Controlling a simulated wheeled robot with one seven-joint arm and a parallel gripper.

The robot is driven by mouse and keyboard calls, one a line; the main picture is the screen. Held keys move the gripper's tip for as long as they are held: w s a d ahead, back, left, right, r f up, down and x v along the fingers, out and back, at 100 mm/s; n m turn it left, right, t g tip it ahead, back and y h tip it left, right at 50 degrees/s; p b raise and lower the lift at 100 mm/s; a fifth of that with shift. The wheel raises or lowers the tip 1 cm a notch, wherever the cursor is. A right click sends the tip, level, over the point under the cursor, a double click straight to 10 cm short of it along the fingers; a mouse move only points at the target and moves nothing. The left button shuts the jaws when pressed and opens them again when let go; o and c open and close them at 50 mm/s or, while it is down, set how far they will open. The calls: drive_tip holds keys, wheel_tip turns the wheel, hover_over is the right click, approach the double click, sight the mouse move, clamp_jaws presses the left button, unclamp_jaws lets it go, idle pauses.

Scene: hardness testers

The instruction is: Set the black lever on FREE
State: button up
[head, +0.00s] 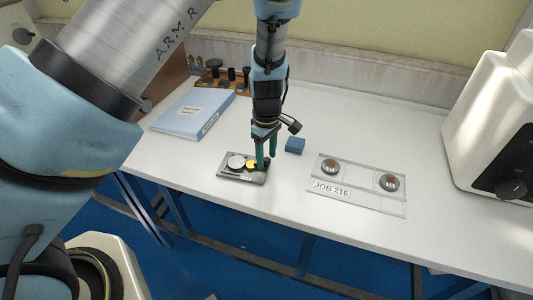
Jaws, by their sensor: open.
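A round black control (512,188) sits low on the front of the white machine (492,135) at the right edge. Another dark control (22,36) shows on a pale machine at the top left. I cannot tell which of these, if either, is the black lever, and no FREE marking is readable. My gripper (266,160) points down with its green fingers apart, at the right end of a small grey tray (227,178). I cannot tell whether the fingers touch the tray. Nothing is seen between them.
The tray bears a silvery disc (236,162) and a yellow one (252,163). A blue block (295,145) lies right of my gripper. A clear plate marked JOB 216 (357,195) holds two round samples. A blue binder (192,113) lies left. The white table (360,125) is clear behind the plate.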

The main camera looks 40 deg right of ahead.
clamp_jaws()
idle(0.4)
